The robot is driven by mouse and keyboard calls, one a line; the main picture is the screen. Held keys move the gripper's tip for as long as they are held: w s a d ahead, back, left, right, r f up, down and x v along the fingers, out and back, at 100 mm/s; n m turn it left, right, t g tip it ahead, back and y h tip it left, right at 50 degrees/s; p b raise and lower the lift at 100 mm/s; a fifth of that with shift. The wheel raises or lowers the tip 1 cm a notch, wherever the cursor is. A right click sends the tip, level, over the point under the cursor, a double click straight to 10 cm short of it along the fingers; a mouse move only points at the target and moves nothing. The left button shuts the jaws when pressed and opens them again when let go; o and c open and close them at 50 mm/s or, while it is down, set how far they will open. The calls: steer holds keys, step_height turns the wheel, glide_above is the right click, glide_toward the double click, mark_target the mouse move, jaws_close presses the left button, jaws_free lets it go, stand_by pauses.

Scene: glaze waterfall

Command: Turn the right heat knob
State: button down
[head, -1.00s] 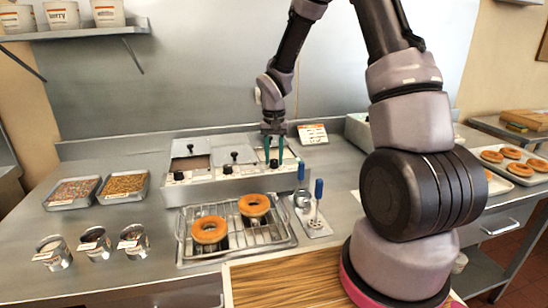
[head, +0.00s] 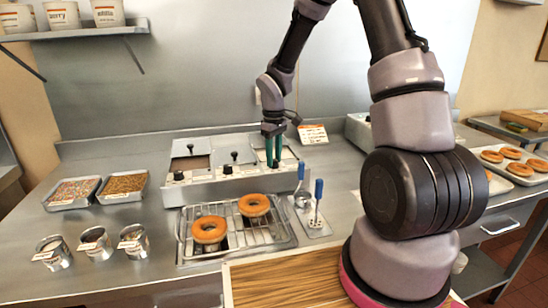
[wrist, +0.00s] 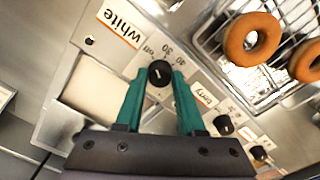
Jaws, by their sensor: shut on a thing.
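The right heat knob (wrist: 160,73) is round and black with a white pointer line. It sits on the warmer panel beside the "white" label (wrist: 120,28), with dial marks around it. My gripper (wrist: 160,76) has its two green fingers on either side of the knob, shut on it. In the head view my gripper (head: 273,163) points down at the right end of the warmer front (head: 235,184), and its fingers mostly hide the knob there. The middle knob (head: 227,169) and left knob (head: 179,176) stand free to the left.
A small sign (head: 312,134) is behind my gripper. Topping trays (head: 122,186) and metal cups (head: 95,243) are at left.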

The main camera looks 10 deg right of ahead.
steer(key=shift+n, duration=0.8)
steer(key=c, duration=0.5)
jaws_free()
steer(key=shift+r, duration=0.1)
step_height(320, 180, up, 11)
steer(key=shift+f, duration=0.15)
